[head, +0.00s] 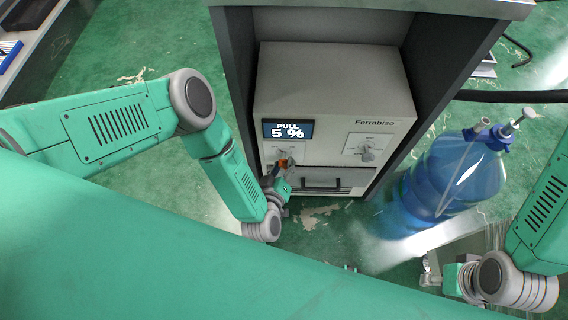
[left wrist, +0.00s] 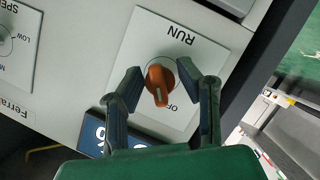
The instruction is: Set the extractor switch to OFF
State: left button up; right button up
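The extractor switch is an orange knob (left wrist: 160,82) on a pale plate (left wrist: 140,45) marked RUN and OFF. Its pale pointer mark lies on the side towards the OFF label, which is partly covered by a finger. My left gripper (left wrist: 160,68) is open, with one finger on each side of the knob; I cannot tell whether either touches it. In the head view the orange knob (head: 284,163) shows on the Ferrabiso machine (head: 335,85), with my left gripper (head: 280,175) right in front of it. My right gripper (head: 432,270) is low at the right, its fingers unclear.
A second knob (head: 367,152) sits to the right on the machine, and a display (head: 288,129) reads "PULL 5 %". A handle (head: 325,183) is below. A blue water bottle (head: 455,175) stands on the right. Green floor lies open to the left.

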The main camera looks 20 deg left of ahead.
pick_arm(q)
jog(key=v, duration=1.2)
pick_arm(e)
jog(key=shift+s, duration=0.1)
